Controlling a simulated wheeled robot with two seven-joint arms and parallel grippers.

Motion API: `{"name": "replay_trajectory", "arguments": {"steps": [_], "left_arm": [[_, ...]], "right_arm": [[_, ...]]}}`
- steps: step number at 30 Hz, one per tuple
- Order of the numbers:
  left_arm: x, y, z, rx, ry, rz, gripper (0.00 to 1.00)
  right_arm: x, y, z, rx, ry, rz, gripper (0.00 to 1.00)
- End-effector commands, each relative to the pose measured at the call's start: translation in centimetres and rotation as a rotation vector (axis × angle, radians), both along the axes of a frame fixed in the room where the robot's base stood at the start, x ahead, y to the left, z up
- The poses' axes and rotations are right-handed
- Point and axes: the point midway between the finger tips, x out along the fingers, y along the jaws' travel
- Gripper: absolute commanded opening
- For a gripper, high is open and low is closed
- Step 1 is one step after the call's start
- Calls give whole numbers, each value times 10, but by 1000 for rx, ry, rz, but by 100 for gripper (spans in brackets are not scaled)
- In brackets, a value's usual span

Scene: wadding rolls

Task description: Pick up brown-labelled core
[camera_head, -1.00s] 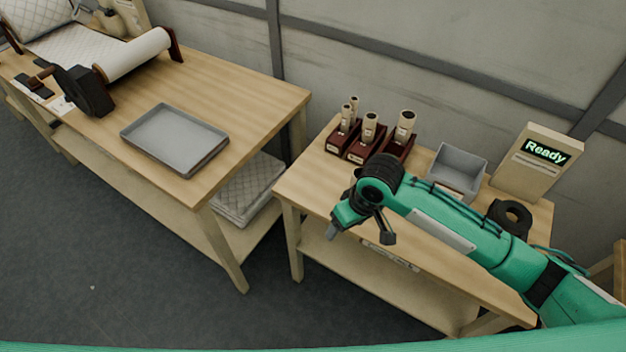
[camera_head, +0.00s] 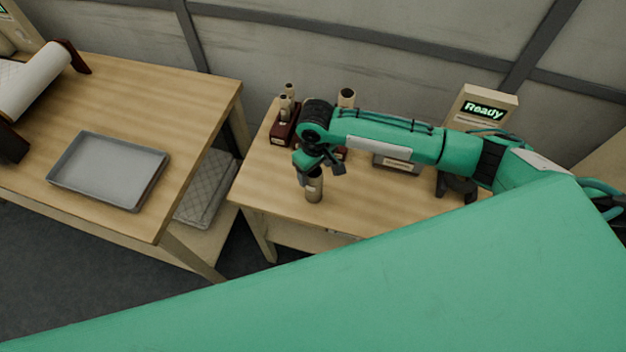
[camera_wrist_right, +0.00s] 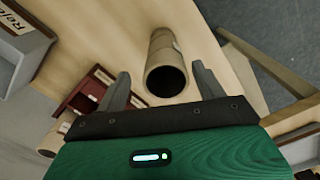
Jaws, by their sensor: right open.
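A tan cardboard core (camera_head: 314,190) stands on the right-hand table, apart from the stands. My right gripper (camera_head: 318,170) is right above it and hides its upper part. In the right wrist view the core (camera_wrist_right: 166,70) shows its dark open end ahead of and between the two spread fingers of my right gripper (camera_wrist_right: 160,80). The gripper is open and empty. A pale band shows on the core, but I cannot tell its label colour. Other cores (camera_head: 347,97) stand in dark red stands (camera_head: 284,134) at the back, partly hidden by my arm. My left gripper is not in view.
A "Ready" display (camera_head: 483,112) stands at the back right. A grey tray (camera_head: 108,170) lies on the left table. The right table's front left is clear.

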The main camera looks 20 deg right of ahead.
Motion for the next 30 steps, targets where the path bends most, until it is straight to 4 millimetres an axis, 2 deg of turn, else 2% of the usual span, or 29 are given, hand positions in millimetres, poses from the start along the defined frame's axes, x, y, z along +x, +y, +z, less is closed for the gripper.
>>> {"name": "replay_trajectory", "arguments": {"steps": [5,9,15,23,30], "left_arm": [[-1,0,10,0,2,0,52],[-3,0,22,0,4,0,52],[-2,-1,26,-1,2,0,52],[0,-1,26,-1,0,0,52],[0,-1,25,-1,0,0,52]], "right_arm": [[0,2,-11,0,3,0,70],[0,6,-29,-1,2,-1,70],[0,5,-51,0,1,0,70],[1,5,-54,0,0,1,70],[1,5,-54,0,-1,1,23]]}}
